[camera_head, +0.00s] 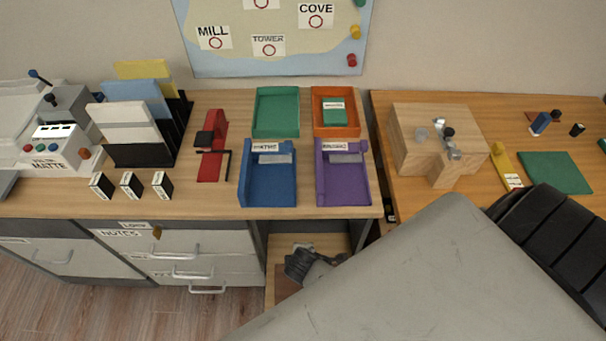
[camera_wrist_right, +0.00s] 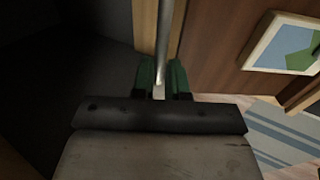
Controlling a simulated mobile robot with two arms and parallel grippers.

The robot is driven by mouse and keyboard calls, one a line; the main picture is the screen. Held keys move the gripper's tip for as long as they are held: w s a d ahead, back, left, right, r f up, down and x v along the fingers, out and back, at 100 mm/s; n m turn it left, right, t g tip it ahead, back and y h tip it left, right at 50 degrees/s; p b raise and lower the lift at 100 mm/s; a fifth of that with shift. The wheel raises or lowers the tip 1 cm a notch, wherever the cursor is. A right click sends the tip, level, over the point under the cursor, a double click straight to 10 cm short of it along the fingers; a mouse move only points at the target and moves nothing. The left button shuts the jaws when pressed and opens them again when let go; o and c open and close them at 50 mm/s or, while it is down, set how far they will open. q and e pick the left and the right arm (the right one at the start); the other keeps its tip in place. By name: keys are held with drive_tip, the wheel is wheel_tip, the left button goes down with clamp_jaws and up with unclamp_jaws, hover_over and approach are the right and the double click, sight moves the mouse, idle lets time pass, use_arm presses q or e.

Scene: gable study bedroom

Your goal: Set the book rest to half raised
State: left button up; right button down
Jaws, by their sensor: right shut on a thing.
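In the right wrist view, my right gripper (camera_wrist_right: 160,80) has green fingers that are closed around a thin grey metal bar (camera_wrist_right: 166,40). The bar runs away from the fingertips toward the top of the picture. I cannot tell whether this bar belongs to the book rest; the rest itself is not clearly recognisable in either view. In the head view, my large grey arm link covers the lower right and hides what is behind it. My left gripper is not in view.
The left desk (camera_head: 215,105) holds blue (camera_head: 267,195), purple (camera_head: 343,195), green (camera_head: 276,110) and orange trays (camera_head: 335,128). A wooden block (camera_head: 420,140) stands on the right desk. Drawers (camera_head: 190,245) and an open wooden niche (camera_head: 300,243) are below. A framed picture (camera_wrist_right: 285,45) is near the gripper.

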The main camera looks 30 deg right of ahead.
drive_tip(key=shift+s+a+r, duration=0.15)
drive_tip(key=shift+s+a, duration=0.1)
drive_tip(key=shift+s, duration=0.05)
drive_tip(key=c, duration=1.2)
unclamp_jaws()
drive_tip(key=shift+o, duration=0.2)
drive_tip(key=shift+r, duration=0.1)
drive_tip(key=shift+r+p, duration=0.3)
drive_tip(key=p+v, duration=0.1)
drive_tip(key=v, duration=0.9)
drive_tip(key=shift+p, duration=0.35)
drive_tip(key=shift+s+a, duration=0.1)
drive_tip(key=shift+s, duration=0.05)
